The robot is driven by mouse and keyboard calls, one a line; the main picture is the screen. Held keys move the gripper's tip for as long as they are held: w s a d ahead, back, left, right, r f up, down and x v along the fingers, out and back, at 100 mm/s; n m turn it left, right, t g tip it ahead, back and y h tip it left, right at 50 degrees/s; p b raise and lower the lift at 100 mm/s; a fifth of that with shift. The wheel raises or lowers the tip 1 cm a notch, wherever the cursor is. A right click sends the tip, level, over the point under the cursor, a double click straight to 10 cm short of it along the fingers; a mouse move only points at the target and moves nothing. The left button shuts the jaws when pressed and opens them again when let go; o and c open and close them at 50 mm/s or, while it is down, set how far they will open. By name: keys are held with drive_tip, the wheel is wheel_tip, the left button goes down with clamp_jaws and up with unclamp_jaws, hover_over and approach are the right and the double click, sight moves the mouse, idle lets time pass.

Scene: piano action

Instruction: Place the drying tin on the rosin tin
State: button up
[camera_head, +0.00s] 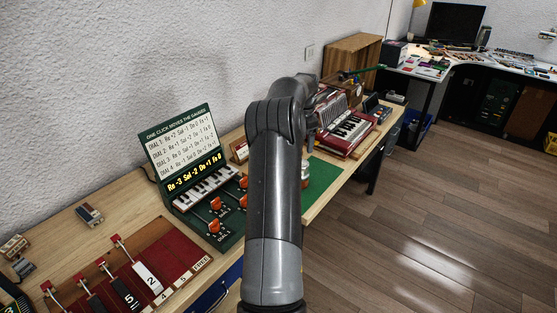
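My arm stands large in the middle of the view and bends away at its elbow; my gripper is hidden behind it. I cannot make out a drying tin or a rosin tin for certain. A small pale and brownish object (305,172) shows at the right edge of my arm, on the green mat (324,178). It is partly covered and too small to tell whether it is a tin. Part of the bench behind my arm is hidden.
A green dial panel (190,205) with orange knobs stands left of my arm. A red key board (150,265) with levers lies at front left. A red accordion (343,130) and a wooden box (351,62) stand beyond the mat. The floor (440,220) at right is clear.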

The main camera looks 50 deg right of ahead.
drive_tip(key=w+a+r+n+t, duration=0.1)
drive_tip(key=w+a+r+n, duration=0.15)
drive_tip(key=a+r, duration=0.6)
drive_tip(key=w+a+r+n+t, duration=0.1)
drive_tip(key=w+a+r+n, duration=0.2)
drive_tip(key=a, duration=1)
drive_tip(key=w+a+r+n+t, duration=0.1)
drive_tip(key=a+r+n, duration=0.4)
drive_tip(key=a, duration=0.6)
drive_tip(key=s+a+r+n+t, duration=0.1)
drive_tip(key=s+a+r+n, duration=0.15)
drive_tip(key=a, duration=0.65)
drive_tip(key=s+a+r+n, duration=0.1)
drive_tip(key=s+a+n, duration=0.25)
drive_tip(key=a, duration=0.55)
drive_tip(key=s+a+f+n, duration=0.3)
drive_tip(key=s+a, duration=0.3)
drive_tip(key=s+a+f+n+t, duration=0.1)
drive_tip(key=s+a+f+n, duration=0.2)
drive_tip(key=s+a, duration=0.3)
drive_tip(key=shift+s+t, duration=0.3)
drive_tip(key=shift+s, duration=0.25)
